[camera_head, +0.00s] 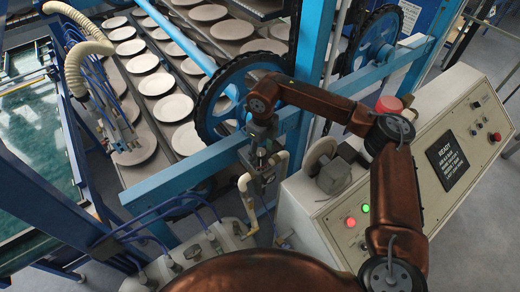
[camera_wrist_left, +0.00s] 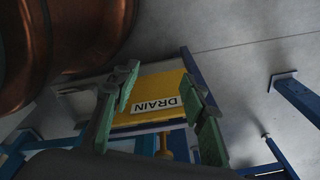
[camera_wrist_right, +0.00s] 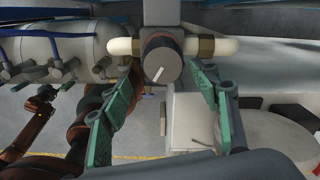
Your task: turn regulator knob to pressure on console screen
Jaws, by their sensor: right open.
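The regulator knob (camera_wrist_right: 160,62), a round grey dial with a white pointer line, sits on a cream pipe with brass fittings in the right wrist view. The pointer slants down and left from the middle. My right gripper (camera_wrist_right: 161,84) is open, its green fingers apart on either side of the knob, with no clear contact. In the head view, my right gripper (camera_head: 263,142) is at the cream pipe (camera_head: 246,188) and hides the knob. The console screen (camera_head: 448,160) is black with white text headed READY; the smaller lines are hard to read. My left gripper (camera_wrist_left: 160,100) is open and empty.
A yellow DRAIN sign (camera_wrist_left: 155,98) lies beyond my left gripper. The beige console (camera_head: 330,205) with lit green and red lamps stands right of the pipe. A blue frame with a toothed black-rimmed wheel (camera_head: 213,95) stands behind it, before racks of plates.

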